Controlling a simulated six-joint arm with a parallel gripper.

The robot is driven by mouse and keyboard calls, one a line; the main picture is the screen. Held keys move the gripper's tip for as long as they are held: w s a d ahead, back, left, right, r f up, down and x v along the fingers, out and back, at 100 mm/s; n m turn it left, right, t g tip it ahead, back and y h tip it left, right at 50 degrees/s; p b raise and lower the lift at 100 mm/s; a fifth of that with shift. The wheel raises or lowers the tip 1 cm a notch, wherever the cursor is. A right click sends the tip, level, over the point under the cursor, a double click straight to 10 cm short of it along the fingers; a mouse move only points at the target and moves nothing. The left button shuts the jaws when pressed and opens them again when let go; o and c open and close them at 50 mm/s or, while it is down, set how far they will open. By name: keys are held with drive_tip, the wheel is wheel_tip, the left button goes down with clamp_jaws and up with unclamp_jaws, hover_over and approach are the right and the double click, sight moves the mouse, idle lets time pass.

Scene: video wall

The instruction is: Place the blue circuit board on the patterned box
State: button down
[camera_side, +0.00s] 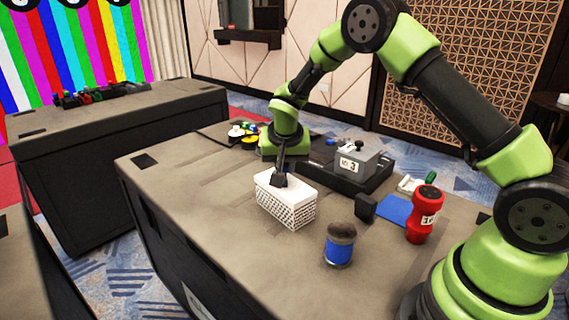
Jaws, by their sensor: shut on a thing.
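The patterned box (298,208) is white with a lattice side and a pale flat top, and it stands upright on the dark table. My gripper (279,180) points down over the left part of its top. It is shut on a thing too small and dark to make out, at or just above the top. A flat blue piece (395,209) lies on the table to the right, partly behind a red canister. It is the only flat blue board-like thing I see, and I cannot tell if it is a circuit board.
The red canister (425,214), a blue jar with a brown top (339,245) and a black block (366,207) stand right of the box. A grey device (357,163) sits in a black tray behind. The table's left front is clear.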

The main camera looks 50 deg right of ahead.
drive_tip(key=shift+f, duration=0.1)
drive_tip(key=c, duration=1.1)
unclamp_jaws()
drive_tip(key=v, duration=1.3)
drive_tip(key=s+a+r+n+t+y, duration=0.2)
drive_tip(key=s+a+r, duration=0.1)
drive_tip(key=s+r, duration=0.65)
drive_tip(key=s+a+n+t+y, duration=0.2)
drive_tip(key=s+a+n+y, duration=0.1)
drive_tip(key=s, duration=1)
drive_tip(key=shift+s+f, duration=0.35)
drive_tip(key=shift+f, duration=0.1)
drive_tip(key=shift+a, duration=0.1)
